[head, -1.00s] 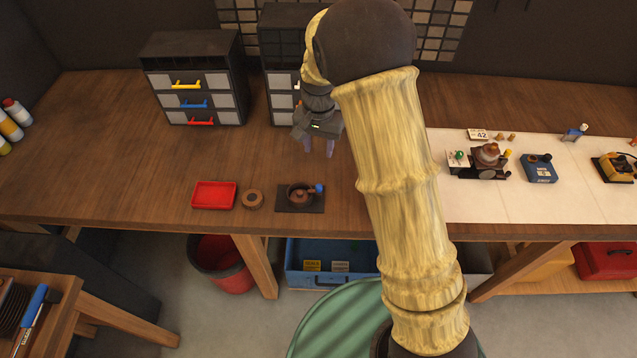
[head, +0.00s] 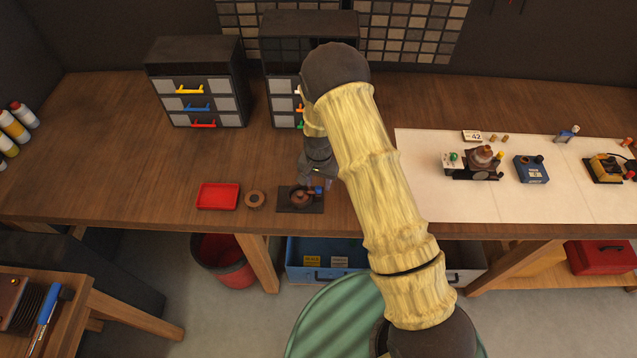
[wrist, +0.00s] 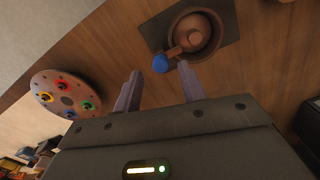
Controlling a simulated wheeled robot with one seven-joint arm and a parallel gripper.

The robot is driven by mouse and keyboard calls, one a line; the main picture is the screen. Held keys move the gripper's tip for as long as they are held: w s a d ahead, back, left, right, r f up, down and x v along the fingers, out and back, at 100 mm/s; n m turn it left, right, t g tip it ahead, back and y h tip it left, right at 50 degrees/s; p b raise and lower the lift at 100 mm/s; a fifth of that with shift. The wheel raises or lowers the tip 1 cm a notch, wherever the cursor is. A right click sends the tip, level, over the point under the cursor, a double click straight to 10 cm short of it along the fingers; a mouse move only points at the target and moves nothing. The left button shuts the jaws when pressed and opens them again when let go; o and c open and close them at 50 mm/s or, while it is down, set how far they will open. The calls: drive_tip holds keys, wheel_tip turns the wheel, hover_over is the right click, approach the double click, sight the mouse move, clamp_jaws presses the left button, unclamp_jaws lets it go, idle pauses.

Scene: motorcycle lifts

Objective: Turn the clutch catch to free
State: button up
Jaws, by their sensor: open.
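The clutch catch is a brown round piece (head: 301,197) on a dark square plate (head: 286,208), with a short arm ending in a blue knob (head: 318,190). In the wrist view, the round brown housing (wrist: 196,35) sits on its plate at the top, and the blue knob (wrist: 160,64) points toward me. My gripper (wrist: 160,72) is open and empty. In the wrist view its fingertips appear on either side of the blue knob; I cannot tell the remaining gap. In the head view my gripper (head: 317,181) hangs just behind the catch, partly hidden by my arm.
Drawer cabinets (head: 197,82) stand behind. A round disc with coloured knobs (wrist: 66,93) shows in the wrist view. A white mat (head: 420,200) with devices lies right.

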sight(318, 188)
drive_tip(key=shift+a+f+p, duration=0.1)
drive_tip(key=shift+f+p, duration=0.35)
drive_tip(key=shift+f, duration=1.05)
clamp_jaws()
